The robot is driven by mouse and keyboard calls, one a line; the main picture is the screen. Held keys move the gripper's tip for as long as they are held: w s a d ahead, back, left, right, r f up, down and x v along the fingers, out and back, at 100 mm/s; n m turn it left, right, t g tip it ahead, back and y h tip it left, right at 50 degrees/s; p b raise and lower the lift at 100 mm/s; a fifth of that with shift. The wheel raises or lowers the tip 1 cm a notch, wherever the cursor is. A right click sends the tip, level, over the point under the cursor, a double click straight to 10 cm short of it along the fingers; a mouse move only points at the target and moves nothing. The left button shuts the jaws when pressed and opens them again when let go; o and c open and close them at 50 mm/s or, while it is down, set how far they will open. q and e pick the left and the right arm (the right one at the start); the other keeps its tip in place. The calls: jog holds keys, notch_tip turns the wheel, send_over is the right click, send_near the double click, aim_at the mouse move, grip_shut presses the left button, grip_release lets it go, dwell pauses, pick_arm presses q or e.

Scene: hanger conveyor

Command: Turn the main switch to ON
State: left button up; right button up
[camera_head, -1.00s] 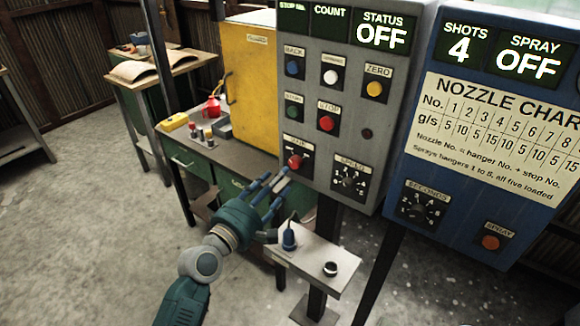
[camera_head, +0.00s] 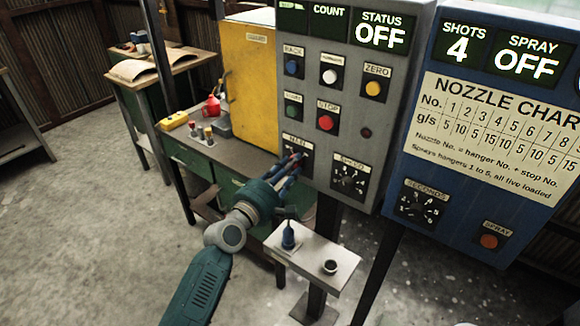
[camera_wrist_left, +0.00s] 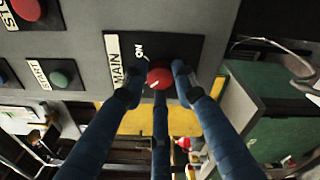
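The main switch is a red round knob (camera_wrist_left: 159,75) on a black plate marked MAIN, with ON printed to its upper left in the left wrist view. A pale mark on the knob points down-left there, away from ON. In the head view, the MAIN plate (camera_head: 293,147) is at the lower left of the grey panel. My left gripper (camera_head: 293,160) is at the knob, its blue fingers spread around it; it also shows in the left wrist view (camera_wrist_left: 158,84). Whether the fingertips touch the knob cannot be told. The STATUS display (camera_head: 382,33) reads OFF. My right gripper is out of view.
The grey panel (camera_head: 355,120) has several other buttons and a SPEED dial (camera_head: 348,180) close by. A yellow cabinet (camera_head: 250,85) stands left; a blue spray panel (camera_head: 465,210) stands right.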

pick_arm(q)
jog(key=shift+f, duration=0.1)
jog(key=shift+c, duration=0.2)
jog(key=m+h+b, duration=0.1)
jog(key=m+b, duration=0.4)
jog(key=m, duration=0.4)
jog(key=m+h+b, duration=0.1)
jog(key=m+b, duration=0.5)
jog(key=m, duration=0.4)
jog(key=shift+a+f, duration=0.15)
dwell(0.3)
jog(key=o, duration=1.2)
jog(key=shift+c, duration=0.2)
